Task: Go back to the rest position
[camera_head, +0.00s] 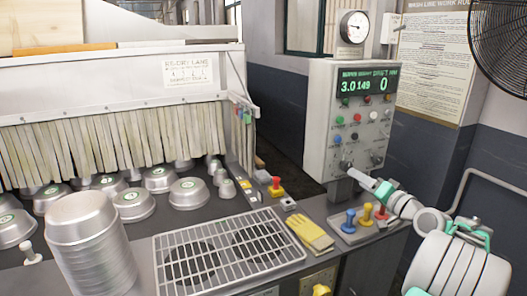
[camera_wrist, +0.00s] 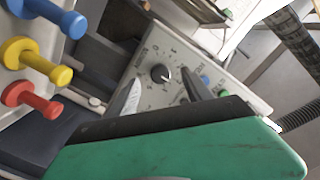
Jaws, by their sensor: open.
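My gripper (camera_head: 350,170) is at the lower front of the grey control box (camera_head: 326,125) in the head view. My pale arm reaches in from the right. In the wrist view my gripper (camera_wrist: 161,78) has its two fingers apart, with nothing held between them. A dark round knob (camera_wrist: 160,73) on the panel shows between the fingertips. Whether the fingers touch the knob or the panel I cannot tell.
A yellow cloth (camera_head: 310,235), a wire rack (camera_head: 225,250) and stacked metal pans (camera_head: 90,245) are further left. A fan (camera_head: 500,40) hangs upper right.

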